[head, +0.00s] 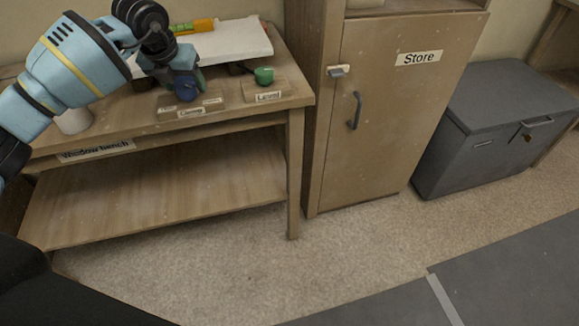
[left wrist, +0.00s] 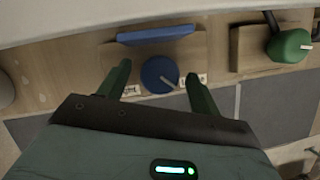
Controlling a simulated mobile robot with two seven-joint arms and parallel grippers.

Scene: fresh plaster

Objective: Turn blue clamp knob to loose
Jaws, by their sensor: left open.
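The blue clamp knob (head: 186,90) sits on a wooden block labelled "Clamp" (head: 191,113) on the window bench. In the left wrist view the round blue knob (left wrist: 159,74) shows a pale pointer line slanting down and right, between two small white labels too small to read. My left gripper (head: 184,83) is above and at the knob in the head view. In the left wrist view its two green fingers (left wrist: 157,82) are spread, one on each side of the knob, with gaps. A blue bar (left wrist: 156,34) lies behind the knob. My right gripper is out of view.
A green knob (head: 264,75) on a block labelled "Level" (head: 268,97) stands to the right. A store cupboard (head: 385,110) and grey chest (head: 490,120) stand further right.

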